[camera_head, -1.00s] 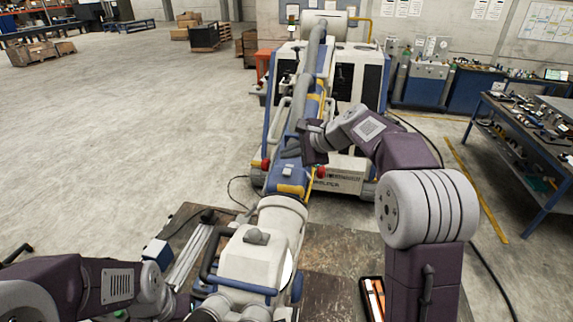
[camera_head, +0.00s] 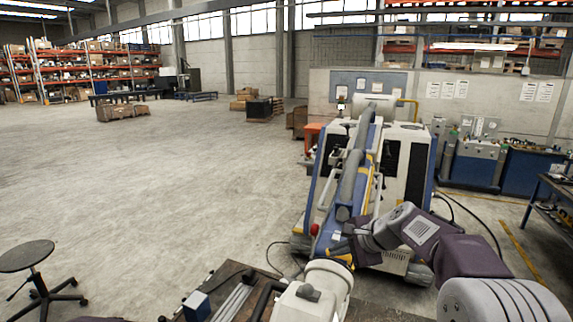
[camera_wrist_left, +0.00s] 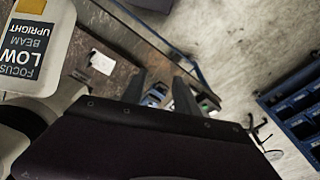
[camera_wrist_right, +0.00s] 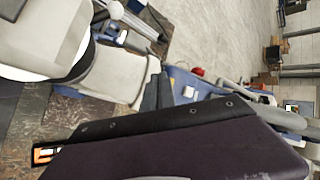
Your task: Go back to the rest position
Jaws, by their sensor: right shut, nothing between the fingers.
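The white and blue machine (camera_head: 400,155) with its long jointed arm (camera_head: 348,190) stands ahead in the head view. My right gripper (camera_head: 337,243) is beside the blue lower part of that arm; touching or apart cannot be told. In the right wrist view, its fingers (camera_wrist_right: 158,92) are together and empty, with the blue and white arm behind them. My left gripper is out of the head view. In the left wrist view, its dark fingers (camera_wrist_left: 160,92) stand apart with nothing gripped, above a dark bench surface. A white part labelled FOCUS LOW BEAM UPRIGHT (camera_wrist_left: 35,55) is at the left there.
A white rounded housing (camera_head: 310,298) stands on a brown bench (camera_head: 232,270) below. A dark stool (camera_head: 28,257) is at lower left. Open concrete floor lies left of the machine. Gas gear and a blue bench (camera_head: 525,170) stand at the right. Shelves line the back left.

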